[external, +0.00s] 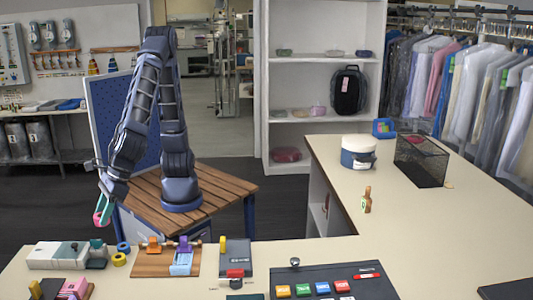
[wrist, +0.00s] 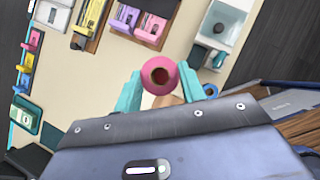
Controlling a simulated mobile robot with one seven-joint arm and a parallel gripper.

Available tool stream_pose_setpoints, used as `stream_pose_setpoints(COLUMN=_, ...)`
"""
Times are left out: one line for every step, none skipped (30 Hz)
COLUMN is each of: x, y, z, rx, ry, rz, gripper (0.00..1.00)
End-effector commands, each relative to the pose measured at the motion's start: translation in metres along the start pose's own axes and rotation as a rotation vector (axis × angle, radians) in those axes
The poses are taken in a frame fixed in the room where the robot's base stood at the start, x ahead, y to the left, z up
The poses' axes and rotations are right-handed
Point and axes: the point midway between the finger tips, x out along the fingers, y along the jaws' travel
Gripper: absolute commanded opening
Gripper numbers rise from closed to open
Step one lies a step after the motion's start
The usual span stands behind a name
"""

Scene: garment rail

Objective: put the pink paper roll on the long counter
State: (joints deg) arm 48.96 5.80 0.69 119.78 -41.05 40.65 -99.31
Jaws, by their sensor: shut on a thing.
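The pink paper roll (wrist: 174,73) is held between the teal fingertips of my gripper (wrist: 160,88) in the wrist view, its hollow end facing the camera. In the external view my gripper (external: 103,212) hangs at the left, off the edge of the wooden-topped stand, with a bit of pink (external: 99,218) between its fingers. The long cream counter (external: 445,225) runs across the front and back along the right. The roll is in the air, and its exact height above the counter is hard to tell.
A round box (external: 357,152), a small bottle (external: 366,199) and a wire basket (external: 422,160) stand on the right arm. Its front right is mostly clear.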

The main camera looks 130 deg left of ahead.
Motion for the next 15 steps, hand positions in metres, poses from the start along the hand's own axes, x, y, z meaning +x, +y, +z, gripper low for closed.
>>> stream_pose_setpoints(x=-0.003, y=0.009, z=-0.004, rx=-0.015, ry=0.000, rz=0.010, gripper=0.18)
stream_pose_setpoints(x=-0.005, y=0.015, z=-0.007, rx=-0.027, ry=0.000, rz=0.018, gripper=0.18)
stream_pose_setpoints(x=-0.009, y=0.025, z=-0.012, rx=-0.045, ry=0.000, rz=0.030, gripper=0.18)
stream_pose_setpoints(x=-0.012, y=0.033, z=-0.017, rx=-0.061, ry=0.000, rz=0.041, gripper=0.18)
stream_pose_setpoints(x=-0.015, y=0.043, z=-0.022, rx=-0.080, ry=0.000, rz=0.052, gripper=0.18)
stream_pose_setpoints(x=-0.020, y=0.056, z=-0.030, rx=-0.106, ry=0.001, rz=0.068, gripper=0.18)
stream_pose_setpoints(x=-0.025, y=0.067, z=-0.036, rx=-0.127, ry=0.001, rz=0.082, gripper=0.18)
stream_pose_setpoints(x=-0.029, y=0.077, z=-0.043, rx=-0.148, ry=0.001, rz=0.095, gripper=0.18)
stream_pose_setpoints(x=-0.036, y=0.091, z=-0.052, rx=-0.176, ry=0.000, rz=0.115, gripper=0.18)
stream_pose_setpoints(x=-0.041, y=0.101, z=-0.059, rx=-0.197, ry=0.000, rz=0.128, gripper=0.18)
stream_pose_setpoints(x=-0.046, y=0.111, z=-0.067, rx=-0.219, ry=0.000, rz=0.142, gripper=0.18)
stream_pose_setpoints(x=-0.052, y=0.124, z=-0.077, rx=-0.247, ry=0.000, rz=0.160, gripper=0.18)
stream_pose_setpoints(x=-0.057, y=0.134, z=-0.085, rx=-0.267, ry=0.000, rz=0.173, gripper=0.18)
stream_pose_setpoints(x=-0.062, y=0.143, z=-0.092, rx=-0.287, ry=0.000, rz=0.186, gripper=0.18)
stream_pose_setpoints(x=-0.070, y=0.155, z=-0.103, rx=-0.316, ry=0.000, rz=0.204, gripper=0.18)
